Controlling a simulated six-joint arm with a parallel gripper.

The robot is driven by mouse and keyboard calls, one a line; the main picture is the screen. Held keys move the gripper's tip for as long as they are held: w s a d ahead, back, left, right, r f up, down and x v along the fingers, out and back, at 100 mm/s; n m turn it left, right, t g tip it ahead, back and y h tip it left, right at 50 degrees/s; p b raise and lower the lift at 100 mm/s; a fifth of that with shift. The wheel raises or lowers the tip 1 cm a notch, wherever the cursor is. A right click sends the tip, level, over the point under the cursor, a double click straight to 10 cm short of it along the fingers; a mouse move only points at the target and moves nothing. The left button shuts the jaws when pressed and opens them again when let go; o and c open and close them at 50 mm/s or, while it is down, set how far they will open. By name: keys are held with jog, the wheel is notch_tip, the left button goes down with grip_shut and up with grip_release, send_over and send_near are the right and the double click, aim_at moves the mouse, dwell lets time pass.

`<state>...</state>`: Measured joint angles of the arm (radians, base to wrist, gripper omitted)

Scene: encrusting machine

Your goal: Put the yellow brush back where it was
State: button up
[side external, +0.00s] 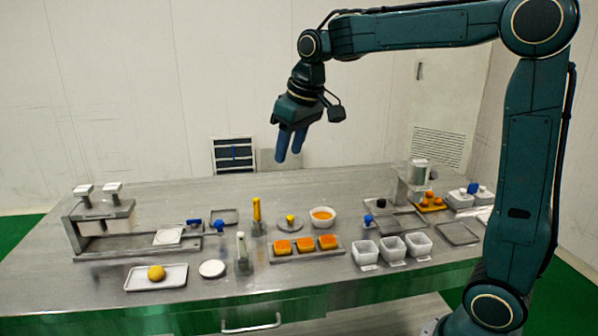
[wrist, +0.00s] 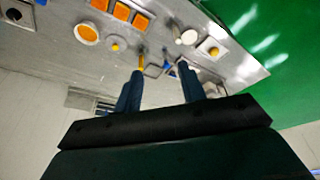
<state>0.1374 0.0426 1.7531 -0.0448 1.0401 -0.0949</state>
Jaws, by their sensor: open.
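The yellow brush (side external: 257,211) stands upright on the steel table, near its middle, with its yellow handle pointing up. It also shows in the wrist view (wrist: 141,62), close to the tip of one finger. A metal piece surrounds or supports its lower end; I cannot tell which. My gripper (side external: 289,154) is open and empty, high above the back of the table and well clear of the brush. Its two blue fingers also show in the wrist view (wrist: 160,71).
A small dish with a yellow knob (side external: 290,222) and an orange-filled bowl (side external: 322,217) stand right of the brush. A white-handled tool (side external: 241,252) stands in front. A tray of orange blocks (side external: 278,257) and white cups (side external: 392,249) lie further right. The air around my gripper is clear.

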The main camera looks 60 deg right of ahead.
jog(key=s+a+f+t, duration=0.1)
jog(key=s+a+f, duration=0.1)
jog(key=s, duration=0.9)
jog(key=s+a+f+t, duration=0.1)
jog(key=s+a+f, duration=0.2)
jog(key=s, duration=0.9)
jog(key=shift+s, duration=0.3)
